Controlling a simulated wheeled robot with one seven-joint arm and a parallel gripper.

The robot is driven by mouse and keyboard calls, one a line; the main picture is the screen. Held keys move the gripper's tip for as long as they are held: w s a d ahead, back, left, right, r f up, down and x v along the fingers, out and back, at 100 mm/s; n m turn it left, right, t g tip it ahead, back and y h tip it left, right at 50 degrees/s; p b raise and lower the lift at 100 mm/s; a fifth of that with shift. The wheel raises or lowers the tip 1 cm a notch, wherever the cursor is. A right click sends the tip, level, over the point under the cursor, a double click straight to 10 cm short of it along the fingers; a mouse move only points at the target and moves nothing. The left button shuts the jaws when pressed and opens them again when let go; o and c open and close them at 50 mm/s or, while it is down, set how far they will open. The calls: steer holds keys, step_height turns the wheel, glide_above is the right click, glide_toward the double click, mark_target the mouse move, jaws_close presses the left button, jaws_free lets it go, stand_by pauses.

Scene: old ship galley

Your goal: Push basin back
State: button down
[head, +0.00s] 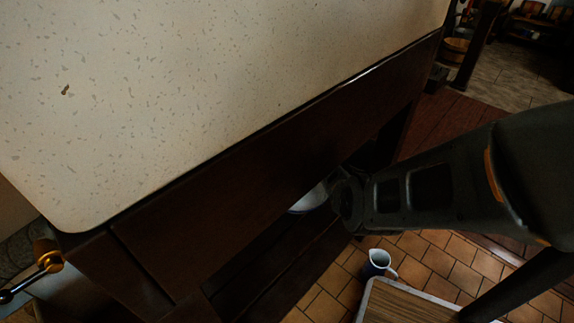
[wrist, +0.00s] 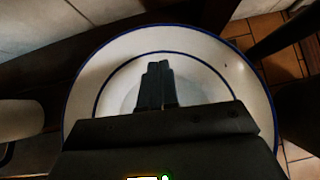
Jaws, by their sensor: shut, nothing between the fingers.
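The basin (wrist: 205,72) is a round white bowl with a blue rim and an inner blue ring. It fills most of the wrist view, seen from above. My gripper (wrist: 157,72) is shut and empty, with its fingers together over the inside of the basin. I cannot tell whether the fingertips touch it. In the head view, a sliver of the white basin (head: 308,199) shows on the lower shelf under the table. My arm and the table's front edge hide the rest of it, and my fingers are hidden there too.
The speckled pale tabletop (head: 230,60) overhangs the dark lower shelf (head: 270,265). A blue and white jug (head: 377,263) stands near a wood-topped tray or stool (head: 405,303) to the right. Dark wooden legs flank the basin in the wrist view. Tiled floor lies around.

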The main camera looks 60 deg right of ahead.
steer(key=p+v, duration=0.7)
steer(key=v, duration=0.3)
steer(key=c, duration=1.8)
jaws_free()
steer(key=shift+w+r, duration=0.1)
steer(key=shift+c, duration=0.2)
